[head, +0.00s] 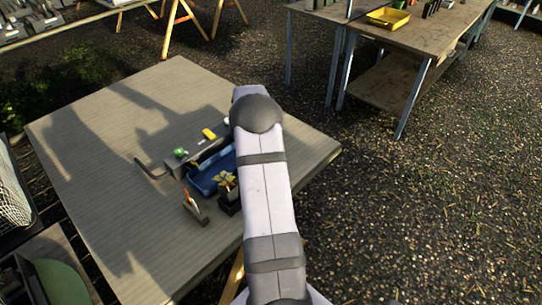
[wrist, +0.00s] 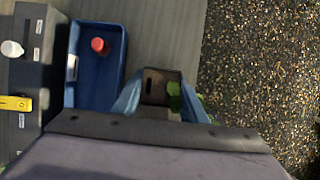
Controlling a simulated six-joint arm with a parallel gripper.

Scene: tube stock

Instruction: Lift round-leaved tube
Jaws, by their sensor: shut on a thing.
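In the wrist view my gripper (wrist: 160,104) has its two bluish fingers on either side of a small square brown tube (wrist: 150,76). A rounded green leaf (wrist: 174,90) shows in the tube's right part, and more green shows beside the right finger. The gripper is shut on this tube. The tube's lower part is hidden, so I cannot tell whether it is off the table.
A blue tray (wrist: 90,92) with a red-topped thing (wrist: 100,45) lies left of the tube. A grey box (wrist: 28,75) with a white knob stands beyond it. In the head view a dark pot with a yellowish plant (head: 226,181) stands by the tray. The table's left side (head: 95,170) is clear.

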